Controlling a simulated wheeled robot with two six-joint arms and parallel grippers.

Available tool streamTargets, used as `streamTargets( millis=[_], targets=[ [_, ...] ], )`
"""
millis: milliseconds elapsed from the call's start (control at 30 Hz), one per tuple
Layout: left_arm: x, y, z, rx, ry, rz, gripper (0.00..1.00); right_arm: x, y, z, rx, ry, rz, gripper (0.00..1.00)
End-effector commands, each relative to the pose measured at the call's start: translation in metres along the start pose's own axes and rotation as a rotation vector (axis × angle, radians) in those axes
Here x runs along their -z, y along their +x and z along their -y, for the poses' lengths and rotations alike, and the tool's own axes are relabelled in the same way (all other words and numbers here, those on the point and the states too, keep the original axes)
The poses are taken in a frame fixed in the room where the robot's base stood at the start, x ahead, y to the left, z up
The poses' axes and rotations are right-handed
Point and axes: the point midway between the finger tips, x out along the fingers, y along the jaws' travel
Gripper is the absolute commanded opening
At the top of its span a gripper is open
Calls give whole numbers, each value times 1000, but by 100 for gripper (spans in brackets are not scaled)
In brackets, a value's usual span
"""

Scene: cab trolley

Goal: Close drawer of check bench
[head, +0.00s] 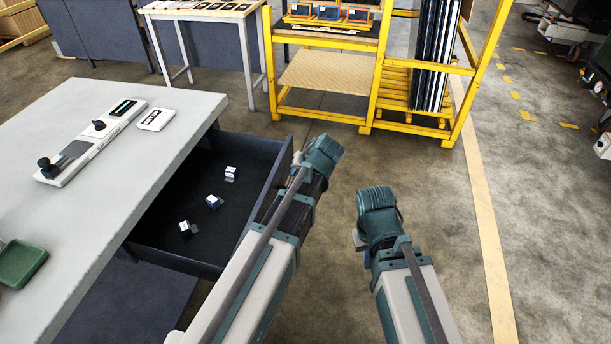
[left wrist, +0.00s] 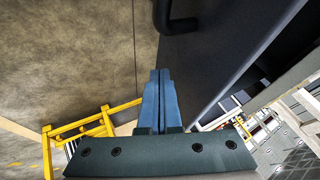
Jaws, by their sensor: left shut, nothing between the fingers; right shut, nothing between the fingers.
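The check bench (head: 150,160) stands at the left of the head view with a light grey top. My right gripper (head: 358,242) is shut, further right over the floor.
On the bench lie a grey device with knobs (head: 95,140), a small white box (head: 156,119) and a green tray (head: 20,264). A yellow rack (head: 365,100) and a second table (head: 200,12) stand behind.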

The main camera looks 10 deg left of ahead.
Motion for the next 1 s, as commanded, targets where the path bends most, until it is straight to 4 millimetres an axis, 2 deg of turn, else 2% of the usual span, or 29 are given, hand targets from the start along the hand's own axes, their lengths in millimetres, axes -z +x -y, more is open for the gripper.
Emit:
streamTargets(
  millis=[200,600,733,867,1000],
  targets=[
    [0,6,12,0,0,-1,0,0,0,0,0,0,0,0],
    [0,7,14,0,0,-1,0,0,0,0,0,0,0,0],
    [0,10,19,0,0,0,0,0,0,0,0,0,0,0],
    [0,18,35,1,-3,1,0,0,0,0,0,0,0,0],
    [-1,33,63,3,-6,2,0,0,0,0,0,0,0,0]
  ],
)
